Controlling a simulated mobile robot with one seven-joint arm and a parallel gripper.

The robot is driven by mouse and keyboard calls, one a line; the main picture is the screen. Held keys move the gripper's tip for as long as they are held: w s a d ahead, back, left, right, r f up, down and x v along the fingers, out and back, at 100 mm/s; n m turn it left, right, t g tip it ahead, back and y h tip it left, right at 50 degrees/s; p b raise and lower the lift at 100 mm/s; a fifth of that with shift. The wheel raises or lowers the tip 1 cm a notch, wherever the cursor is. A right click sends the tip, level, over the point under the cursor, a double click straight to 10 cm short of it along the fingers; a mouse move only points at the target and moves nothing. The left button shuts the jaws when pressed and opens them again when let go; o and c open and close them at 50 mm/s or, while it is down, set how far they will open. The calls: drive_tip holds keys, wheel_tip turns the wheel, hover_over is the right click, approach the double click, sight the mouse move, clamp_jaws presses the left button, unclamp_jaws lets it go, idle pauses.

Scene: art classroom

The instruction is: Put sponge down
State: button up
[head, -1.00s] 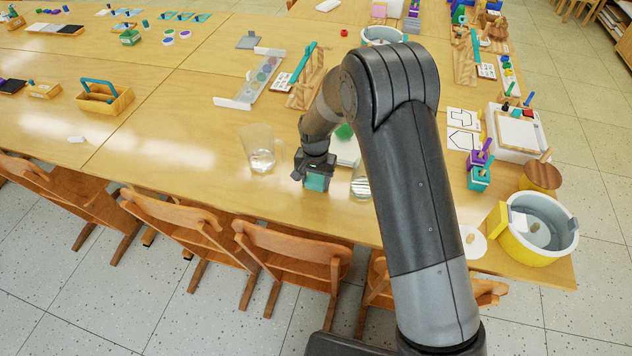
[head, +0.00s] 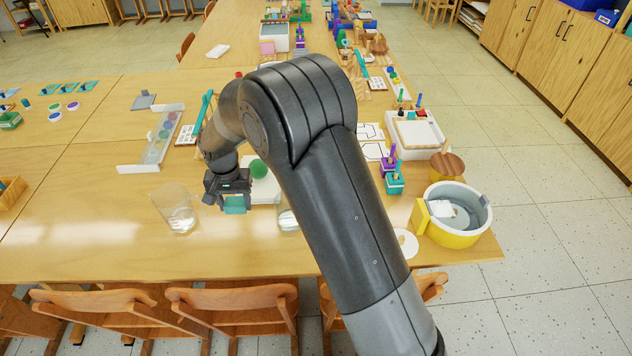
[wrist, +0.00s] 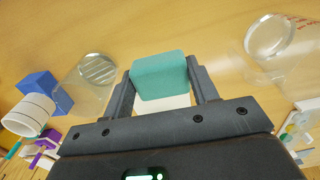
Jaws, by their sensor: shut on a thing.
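My gripper (head: 235,203) is shut on a teal sponge (head: 235,205). The wrist view shows the sponge (wrist: 160,76) pinched between the two dark fingers. The gripper is low over the front part of the wooden table (head: 90,235); I cannot tell whether the sponge touches the tabletop. A clear glass (head: 177,210) stands left of the gripper in the head view. Another glass (head: 287,219) stands to its right, partly hidden by my arm. A white tray (head: 266,190) with a green round thing (head: 259,170) lies just behind the gripper.
A yellow and grey tub (head: 453,226) stands at the right table edge. Behind it are teal and purple blocks (head: 393,182) and a white tray (head: 416,135). A long clear paint tray (head: 160,140) lies at back left. The table's front left is clear; chairs (head: 240,305) line the front.

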sight(235, 202)
wheel_tip(235, 202, up, 5)
drive_tip(key=shift+w+r, duration=0.1)
drive_tip(key=shift+r, duration=0.1)
drive_tip(key=w+d, duration=0.7)
drive_tip(key=d, duration=0.5)
drive_tip(key=w+d, duration=0.7)
drive_tip(key=d, duration=0.5)
drive_tip(key=w+d, duration=0.8)
drive_tip(key=d, duration=0.3)
drive_tip(key=f, duration=1)
drive_tip(key=d+f, duration=0.1)
drive_tip(key=f, duration=0.4)
drive_tip(key=shift+s+f, duration=0.1)
drive_tip(key=shift+f, duration=0.1)
drive_tip(key=shift+f, duration=0.15)
drive_tip(key=o, duration=0.9)
drive_tip(key=shift+o, duration=0.2)
